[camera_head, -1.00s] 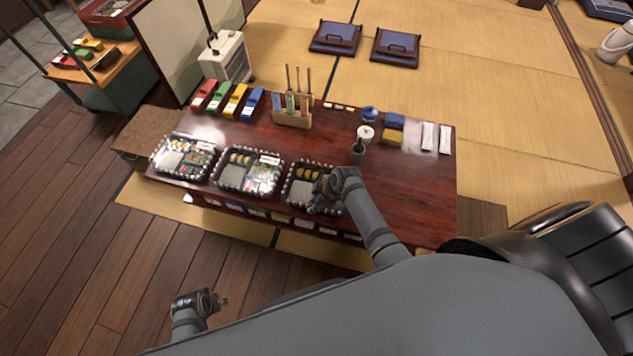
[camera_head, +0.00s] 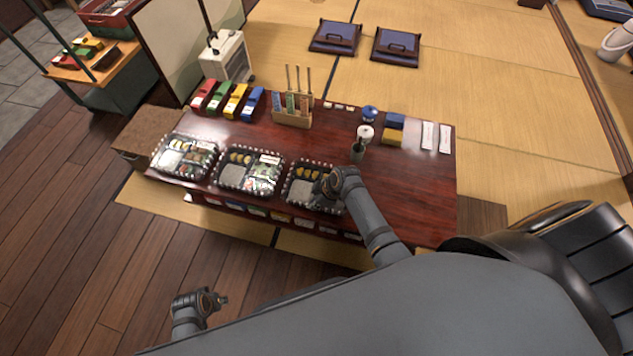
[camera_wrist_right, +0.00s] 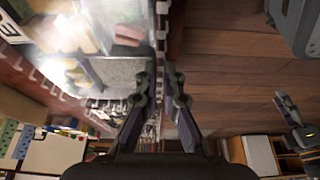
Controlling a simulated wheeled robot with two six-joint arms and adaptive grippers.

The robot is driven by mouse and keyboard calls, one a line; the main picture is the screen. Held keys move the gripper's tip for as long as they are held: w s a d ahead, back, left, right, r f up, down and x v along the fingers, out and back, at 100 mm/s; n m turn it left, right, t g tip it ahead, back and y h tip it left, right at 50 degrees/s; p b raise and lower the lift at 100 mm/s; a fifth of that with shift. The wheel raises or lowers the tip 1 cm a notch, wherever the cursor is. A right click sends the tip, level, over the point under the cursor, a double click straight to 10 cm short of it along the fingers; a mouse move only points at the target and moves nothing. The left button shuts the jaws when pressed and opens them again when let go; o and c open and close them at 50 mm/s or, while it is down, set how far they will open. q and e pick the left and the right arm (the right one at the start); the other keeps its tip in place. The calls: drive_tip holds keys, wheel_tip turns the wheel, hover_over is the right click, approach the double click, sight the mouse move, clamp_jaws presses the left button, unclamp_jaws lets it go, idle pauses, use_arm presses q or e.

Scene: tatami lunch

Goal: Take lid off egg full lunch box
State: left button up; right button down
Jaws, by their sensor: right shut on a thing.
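Three black lunch boxes with clear lids stand in a row on the dark red table. The left box (camera_head: 186,157), the middle box (camera_head: 250,172) and the right box (camera_head: 303,184) each hold rice and other food. Yellow egg pieces show in the middle and right boxes. My right gripper (camera_head: 322,192) is at the near right part of the right box and hides that part. In the right wrist view my right gripper (camera_wrist_right: 161,92) is shut on the edge of the lid (camera_wrist_right: 161,40). My left gripper (camera_head: 222,300) is empty, apart from the table over the floor; its jaw gap is too small to judge.

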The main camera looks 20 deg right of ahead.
drive_tip(key=shift+r+p, duration=2.6)
drive_tip(key=shift+p, duration=0.25)
drive_tip(key=shift+f, duration=0.1)
